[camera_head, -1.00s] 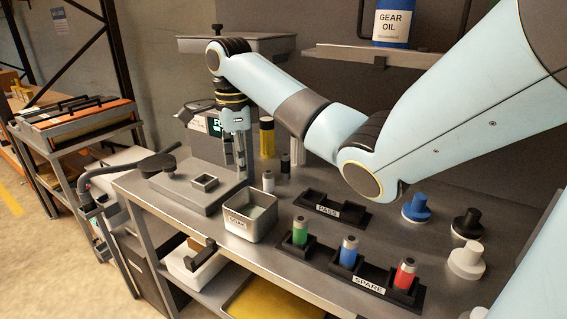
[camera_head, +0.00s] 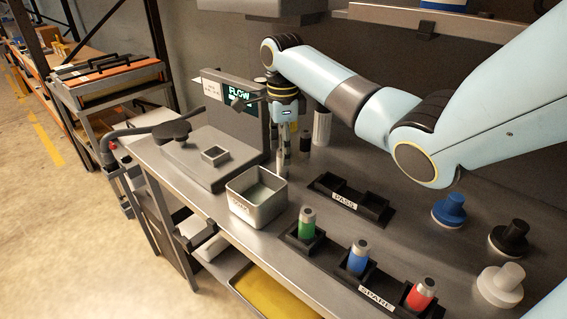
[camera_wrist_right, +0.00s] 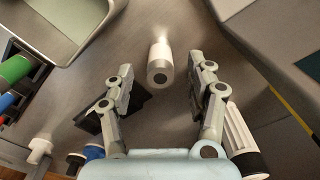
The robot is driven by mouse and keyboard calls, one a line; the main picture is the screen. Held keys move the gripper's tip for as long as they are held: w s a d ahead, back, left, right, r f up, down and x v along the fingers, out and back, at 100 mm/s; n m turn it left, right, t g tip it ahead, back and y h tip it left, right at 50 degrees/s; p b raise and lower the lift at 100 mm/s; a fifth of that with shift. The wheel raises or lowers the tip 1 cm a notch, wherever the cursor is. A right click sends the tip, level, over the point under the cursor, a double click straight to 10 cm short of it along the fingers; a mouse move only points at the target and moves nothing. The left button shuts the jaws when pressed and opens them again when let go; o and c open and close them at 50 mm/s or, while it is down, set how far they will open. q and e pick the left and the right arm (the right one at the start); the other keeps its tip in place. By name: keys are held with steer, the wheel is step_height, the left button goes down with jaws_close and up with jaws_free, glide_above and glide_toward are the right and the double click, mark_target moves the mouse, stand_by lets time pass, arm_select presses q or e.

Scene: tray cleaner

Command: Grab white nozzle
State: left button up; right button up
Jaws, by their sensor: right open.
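The white nozzle (camera_wrist_right: 161,55) is a short white cylinder with a grey, dark-centred tip. In the right wrist view it stands ahead, between the lines of my right gripper's two fingers (camera_wrist_right: 162,88), with a gap on both sides. My right gripper (camera_head: 282,168) is open and empty. In the head view it points down at the bench behind the grey metal bin (camera_head: 257,206), and its fingers largely hide the nozzle. My left gripper is not in view.
A flow tester (camera_head: 232,112) stands left of the gripper, and a white cylinder (camera_head: 322,127) stands close on its right. The pass rack (camera_head: 322,187) and the spare rack (camera_head: 338,270), holding green, blue and red nozzles, lie to the front right. Caps stand farther right.

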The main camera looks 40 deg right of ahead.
step_height(320, 180, down, 3)
steer(key=shift+d+f, duration=0.1)
steer(key=shift+f, duration=0.1)
steer(key=shift+c, duration=0.4)
jaws_close()
